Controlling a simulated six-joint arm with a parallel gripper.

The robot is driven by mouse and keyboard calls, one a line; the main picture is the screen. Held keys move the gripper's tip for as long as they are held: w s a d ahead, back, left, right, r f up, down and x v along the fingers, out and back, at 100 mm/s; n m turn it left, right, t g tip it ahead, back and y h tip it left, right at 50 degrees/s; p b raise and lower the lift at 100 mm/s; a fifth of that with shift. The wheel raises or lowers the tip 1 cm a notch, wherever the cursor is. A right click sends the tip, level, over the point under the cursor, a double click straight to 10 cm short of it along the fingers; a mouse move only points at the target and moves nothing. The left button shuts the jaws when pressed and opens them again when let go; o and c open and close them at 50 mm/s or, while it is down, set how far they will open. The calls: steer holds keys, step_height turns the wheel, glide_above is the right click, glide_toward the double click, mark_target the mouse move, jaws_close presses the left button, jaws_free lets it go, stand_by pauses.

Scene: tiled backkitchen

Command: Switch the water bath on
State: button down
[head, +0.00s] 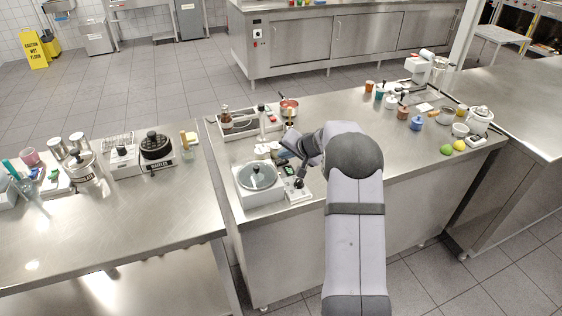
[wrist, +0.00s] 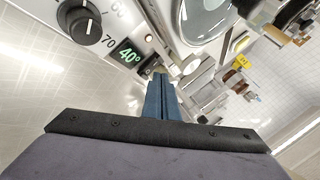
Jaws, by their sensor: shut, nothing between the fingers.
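The water bath (head: 262,196) is a white box with a round glass lid, near the left end of the middle steel counter. Its control panel (head: 299,195) is on its right side. In the wrist view the panel shows a black dial (wrist: 85,27) with printed numbers and a small display (wrist: 128,55) lit green with "40°". A small dark switch (wrist: 152,64) sits beside the display. My gripper (wrist: 160,76) is shut and empty, its blue fingertips close to the switch and partly covering that area. I cannot tell whether they touch it or which way it is set.
A tray (head: 232,132) with bottles stands behind the bath. The counter front right of the bath is mostly clear.

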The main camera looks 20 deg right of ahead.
mark_target(286, 162)
steer(key=shift+r, duration=0.15)
steer(key=shift+d+r+p, duration=0.2)
steer(key=shift+r+p, duration=0.6)
steer(key=shift+r, duration=0.45)
steer(key=shift+d+r+p, duration=0.15)
steer(key=shift+r+p, duration=0.6)
steer(key=shift+r, duration=0.45)
